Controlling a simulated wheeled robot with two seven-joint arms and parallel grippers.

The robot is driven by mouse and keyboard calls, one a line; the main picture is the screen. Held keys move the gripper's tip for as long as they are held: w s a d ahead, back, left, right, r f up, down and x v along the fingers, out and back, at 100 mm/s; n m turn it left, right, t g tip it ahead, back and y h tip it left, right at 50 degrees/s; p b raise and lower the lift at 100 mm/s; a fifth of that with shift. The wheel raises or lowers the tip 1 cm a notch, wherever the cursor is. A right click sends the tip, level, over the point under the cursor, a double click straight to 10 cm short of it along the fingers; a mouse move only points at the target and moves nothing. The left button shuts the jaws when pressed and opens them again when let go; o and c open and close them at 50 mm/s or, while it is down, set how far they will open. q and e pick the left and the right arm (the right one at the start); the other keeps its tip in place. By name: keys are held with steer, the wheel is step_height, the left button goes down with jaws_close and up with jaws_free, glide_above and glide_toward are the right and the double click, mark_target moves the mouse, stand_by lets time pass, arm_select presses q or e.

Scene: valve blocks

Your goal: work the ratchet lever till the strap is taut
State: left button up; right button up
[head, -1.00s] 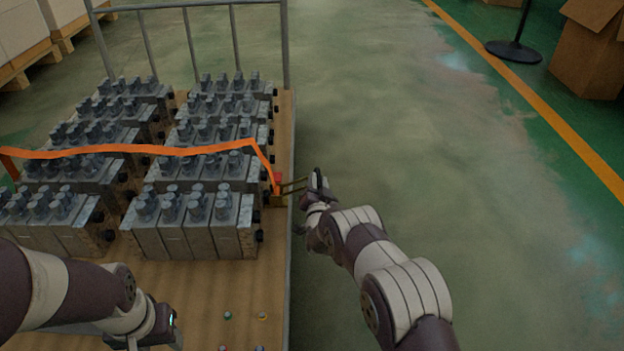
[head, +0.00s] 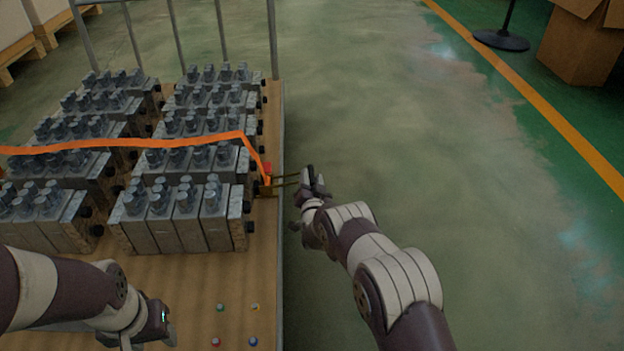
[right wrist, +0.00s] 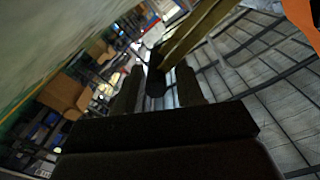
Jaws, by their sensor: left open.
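The orange strap (head: 110,143) runs in a slightly wavy line across the valve blocks (head: 180,220), then drops to the ratchet (head: 266,183) at the pallet's right edge. The brass-coloured ratchet lever (head: 287,180) sticks out to the right, over the floor. My right gripper (head: 312,187) is at its outer end. In the right wrist view the lever's two bars (right wrist: 200,30) lead to a dark grip (right wrist: 156,78) between my dark fingers; whether they clamp it is unclear. My left gripper (head: 150,335) is open, low at the left, over the front of the pallet.
The wooden deck (head: 190,275) has a bare front area with several small coloured buttons. A grey rail frame (head: 272,40) stands at its back. Clear floor (head: 400,130) lies to the right. A cardboard box (head: 580,50) and a dark post base (head: 500,40) are far right.

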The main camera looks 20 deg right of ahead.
steer(key=shift+a, duration=0.1)
steer(key=s+a+p, duration=0.2)
steer(key=s+p, duration=0.6)
steer(key=s, duration=0.4)
steer(key=shift+s+a, duration=0.2)
steer(key=shift+s, duration=0.05)
steer(key=shift+f, duration=0.1)
